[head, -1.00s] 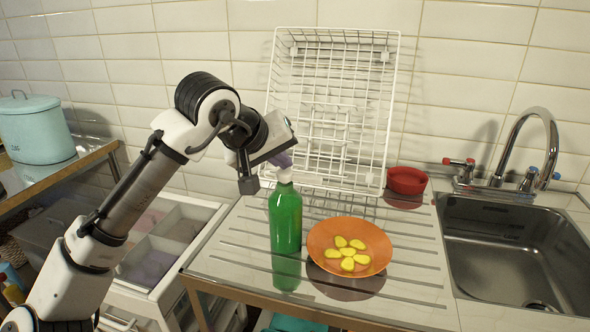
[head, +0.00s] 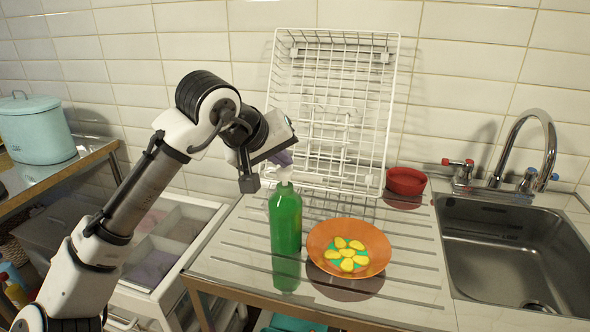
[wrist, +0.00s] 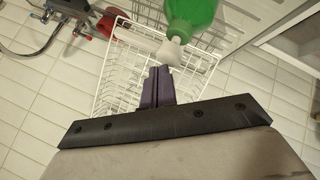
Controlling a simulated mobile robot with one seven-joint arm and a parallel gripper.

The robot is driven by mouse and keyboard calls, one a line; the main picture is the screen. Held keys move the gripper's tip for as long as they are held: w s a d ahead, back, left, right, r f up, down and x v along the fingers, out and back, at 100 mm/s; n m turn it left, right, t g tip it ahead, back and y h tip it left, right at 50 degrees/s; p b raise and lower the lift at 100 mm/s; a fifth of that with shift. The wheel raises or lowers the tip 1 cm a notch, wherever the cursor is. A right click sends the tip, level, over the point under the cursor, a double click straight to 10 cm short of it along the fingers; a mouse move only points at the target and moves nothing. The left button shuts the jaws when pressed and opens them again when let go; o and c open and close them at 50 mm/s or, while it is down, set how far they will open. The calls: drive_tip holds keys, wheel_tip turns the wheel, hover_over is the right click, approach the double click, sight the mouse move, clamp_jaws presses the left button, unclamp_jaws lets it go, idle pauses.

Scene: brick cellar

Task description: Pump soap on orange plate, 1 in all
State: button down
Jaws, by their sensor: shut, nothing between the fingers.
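The green soap bottle (head: 286,225) stands upright on the ribbed drainboard, left of the orange plate (head: 377,243). Its white pump head (head: 284,174) also shows in the wrist view (wrist: 168,50). The fingers also show in the wrist view (wrist: 157,86). I cannot tell whether they touch the pump.
A white wire rack (head: 330,95) leans on the tiled wall behind the bottle. A red bowl (head: 406,181) sits behind the plate. A sink (head: 515,245) with a chrome tap (head: 550,140) is at right. A light-blue pot (head: 35,130) stands at far left.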

drive_tip(key=shift+r+p, duration=2.4)
drive_tip(key=shift+r, duration=0.55)
wheel_tip(320, 180, up, 7)
drive_tip(key=p, duration=0.6)
hover_over(281, 172)
